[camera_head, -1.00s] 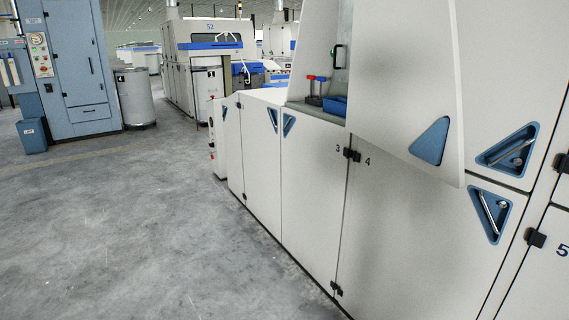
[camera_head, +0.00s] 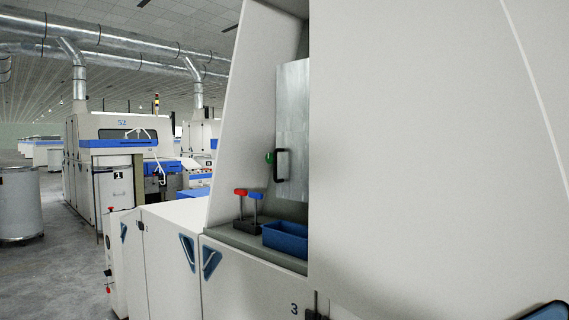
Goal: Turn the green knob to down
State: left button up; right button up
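A small green knob (camera_head: 269,158) shows inside the open bay of the white machine, at the left edge of a grey metal panel (camera_head: 292,130) with a black handle (camera_head: 282,165). The knob is small and partly edge-on here, so its setting cannot be told. Neither of my grippers is in view.
A red-topped tool (camera_head: 240,193) and a blue-topped tool (camera_head: 256,195) stand on the bay's ledge beside a blue bin (camera_head: 286,238). A large white door (camera_head: 430,150) fills the right side. Grey floor (camera_head: 58,270) lies open at the left.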

aim_at(269, 156)
jog(key=i+j+z, duration=0.1)
jog(key=j, duration=0.2)
jog(key=i+j+z, duration=0.1)
jog(key=j, duration=0.25)
jog(key=i+j, duration=0.25)
jog(key=i+j+z, duration=0.15)
jog(key=j, duration=0.3)
jog(key=i+j+z, duration=0.1)
jog(key=j, duration=0.25)
